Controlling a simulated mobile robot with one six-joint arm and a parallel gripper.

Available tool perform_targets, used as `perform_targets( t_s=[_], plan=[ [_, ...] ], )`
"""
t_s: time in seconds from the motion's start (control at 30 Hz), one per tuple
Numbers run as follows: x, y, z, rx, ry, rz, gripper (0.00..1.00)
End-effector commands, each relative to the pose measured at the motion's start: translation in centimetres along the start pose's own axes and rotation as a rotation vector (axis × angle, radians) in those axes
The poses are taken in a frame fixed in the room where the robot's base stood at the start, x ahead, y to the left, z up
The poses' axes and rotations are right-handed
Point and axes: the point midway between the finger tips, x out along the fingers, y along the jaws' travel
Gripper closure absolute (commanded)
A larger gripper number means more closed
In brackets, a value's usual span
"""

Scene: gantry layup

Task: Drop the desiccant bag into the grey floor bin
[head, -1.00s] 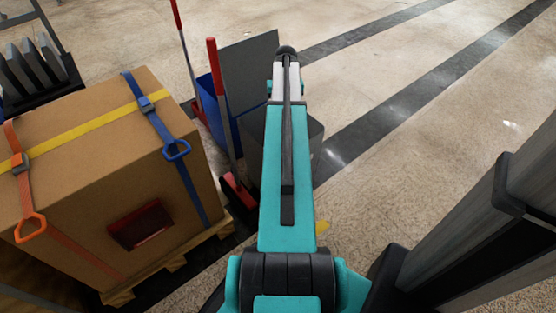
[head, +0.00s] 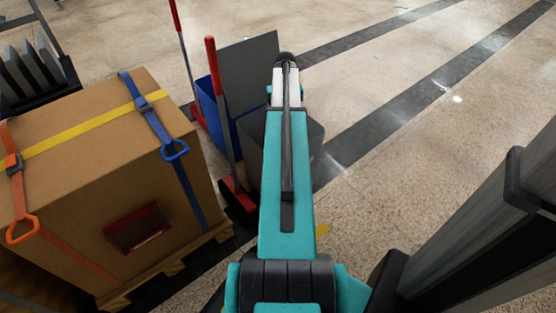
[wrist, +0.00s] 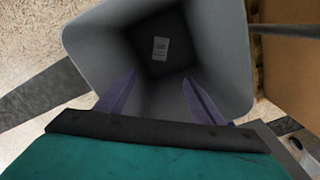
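The grey floor bin (wrist: 215,40) fills the middle of the wrist view, seen from above into its open mouth. In the head view the bin (head: 314,147) is mostly hidden behind my arm. A small white bag with printed marks, which looks like the desiccant bag (wrist: 160,48), lies on the dark bottom of the bin. My gripper (wrist: 160,78) is over the bin's mouth, its two purple-grey fingers apart with nothing between them. The bag is well below the fingertips. The gripper is hidden in the head view.
A strapped cardboard box (head: 90,180) on a pallet stands left of the bin. A red-handled broom (head: 222,120), a blue container (head: 208,97) and a grey panel (head: 250,75) stand close beside and behind the bin.

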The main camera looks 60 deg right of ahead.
Motion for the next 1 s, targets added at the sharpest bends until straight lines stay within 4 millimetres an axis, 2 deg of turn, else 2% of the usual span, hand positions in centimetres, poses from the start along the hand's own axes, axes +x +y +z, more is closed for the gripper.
perform_targets(
  t_s=[0.27,0.47,1.0],
  plan=[
    [-0.2,0.0,0.0,-0.001,0.000,0.000,0.38],
    [-1.5,-0.1,0.0,-0.001,0.001,0.000,0.38],
    [-9.8,-0.1,-0.1,-0.002,0.002,0.000,0.38]
  ],
)
